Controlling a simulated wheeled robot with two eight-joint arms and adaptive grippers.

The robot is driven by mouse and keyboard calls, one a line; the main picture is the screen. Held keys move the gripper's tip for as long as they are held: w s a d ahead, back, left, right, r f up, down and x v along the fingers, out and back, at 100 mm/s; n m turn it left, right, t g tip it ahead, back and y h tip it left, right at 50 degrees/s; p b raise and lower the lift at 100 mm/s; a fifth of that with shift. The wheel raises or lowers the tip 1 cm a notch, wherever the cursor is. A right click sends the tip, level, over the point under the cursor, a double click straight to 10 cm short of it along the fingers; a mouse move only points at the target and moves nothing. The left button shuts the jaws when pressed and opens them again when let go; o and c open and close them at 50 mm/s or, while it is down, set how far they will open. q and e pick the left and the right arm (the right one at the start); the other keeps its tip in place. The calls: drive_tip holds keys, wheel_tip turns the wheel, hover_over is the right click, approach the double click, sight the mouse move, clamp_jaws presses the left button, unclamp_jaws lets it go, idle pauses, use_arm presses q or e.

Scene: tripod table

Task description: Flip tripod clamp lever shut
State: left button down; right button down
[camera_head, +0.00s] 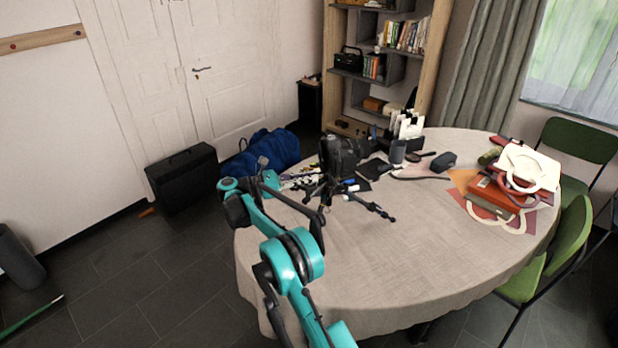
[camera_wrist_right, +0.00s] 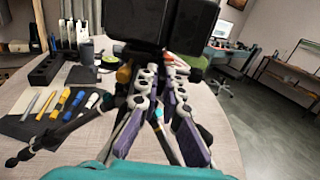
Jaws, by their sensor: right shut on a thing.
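The black tripod (camera_head: 330,185) stands on the table with its legs spread and a bulky black camera (camera_head: 343,152) on top. In the right wrist view the camera (camera_wrist_right: 188,22) fills the top, and a dark tripod leg (camera_wrist_right: 62,135) runs out to the left. My right gripper (camera_head: 308,187) reaches in from the left at the tripod, below the camera. In the wrist view its purple-padded fingers (camera_wrist_right: 165,75) point up at the tripod's head and are shut on a small part there. That part is mostly hidden, and I cannot make out the clamp lever clearly. My left gripper is out of view.
The round table (camera_head: 400,255) has clear cloth at its front. Several pens and markers (camera_wrist_right: 62,100) lie close by on a dark mat. Green chairs (camera_head: 570,240) stand at the right.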

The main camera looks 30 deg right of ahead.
idle(0.5)
drive_tip(key=c, duration=1.9)
unclamp_jaws()
drive_tip(key=shift+d, duration=0.1)
drive_tip(key=shift+c, duration=0.2)
drive_tip(key=w+a, duration=0.2)
drive_tip(key=a, duration=0.9)
drive_tip(key=shift+w+a, duration=0.25)
drive_tip(key=shift+a, duration=0.15)
